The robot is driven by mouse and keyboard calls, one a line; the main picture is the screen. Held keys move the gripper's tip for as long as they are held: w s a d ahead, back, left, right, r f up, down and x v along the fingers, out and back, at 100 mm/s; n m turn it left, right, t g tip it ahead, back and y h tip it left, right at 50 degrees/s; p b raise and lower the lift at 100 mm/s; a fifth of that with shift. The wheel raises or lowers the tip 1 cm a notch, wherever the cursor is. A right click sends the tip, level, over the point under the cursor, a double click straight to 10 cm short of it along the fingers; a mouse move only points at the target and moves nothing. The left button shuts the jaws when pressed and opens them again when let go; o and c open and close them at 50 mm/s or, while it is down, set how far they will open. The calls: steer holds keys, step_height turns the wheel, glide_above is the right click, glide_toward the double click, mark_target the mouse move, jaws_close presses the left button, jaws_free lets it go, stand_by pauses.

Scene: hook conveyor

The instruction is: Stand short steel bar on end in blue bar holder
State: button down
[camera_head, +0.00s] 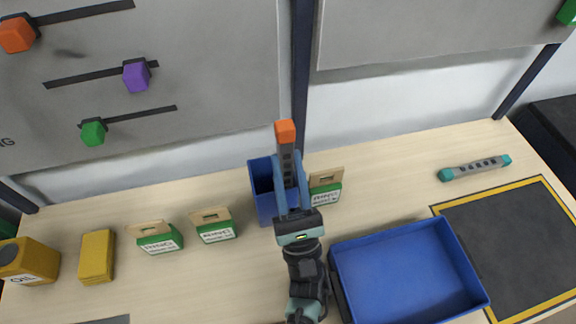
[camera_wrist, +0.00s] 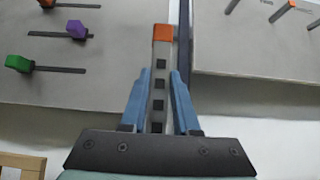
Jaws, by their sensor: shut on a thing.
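My gripper (camera_head: 287,160) is shut on a grey steel bar (camera_head: 287,172) with dark square marks and an orange end. The bar shows between the blue fingers (camera_wrist: 160,74) in the wrist view, orange end (camera_wrist: 163,33) pointing away. In the head view the orange end is uppermost and the bar looks roughly upright. The blue bar holder (camera_head: 262,203) is an open box on the table, directly behind my gripper and partly covered by it. The bar's lower end is hidden, so I cannot tell whether it is inside the holder.
Green-and-tan cartons stand left (camera_head: 215,228) and right (camera_head: 326,190) of the holder. A blue tray (camera_head: 345,277) lies front right. A teal-ended grey bar (camera_head: 475,168) lies at the right, above a yellow-edged dark mat (camera_head: 515,240). Grey panels (camera_head: 200,50) rise behind the table.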

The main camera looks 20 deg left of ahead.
mark_target(288, 165)
steer(key=shift+r, duration=0.1)
steer(key=c, duration=0.6)
jaws_free()
steer(key=shift+s+d+f, duration=0.1)
steer(key=shift+s+f, duration=0.05)
steer(key=shift+f, duration=0.2)
steer(key=b+v, duration=0.1)
steer(key=v, duration=0.1)
steer(key=shift+s+d+f+b, duration=0.15)
steer(key=shift+f+b, duration=0.15)
steer(key=shift+f, duration=0.05)
steer(key=s+d, duration=0.2)
steer(key=s, duration=0.1)
steer(key=s+d+b, duration=0.1)
steer(key=s+d, duration=0.1)
steer(key=s, duration=0.1)
steer(key=s+d, duration=0.2)
steer(key=s, duration=0.2)
steer(key=shift+d+r, duration=0.3)
steer(key=shift+d, duration=0.05)
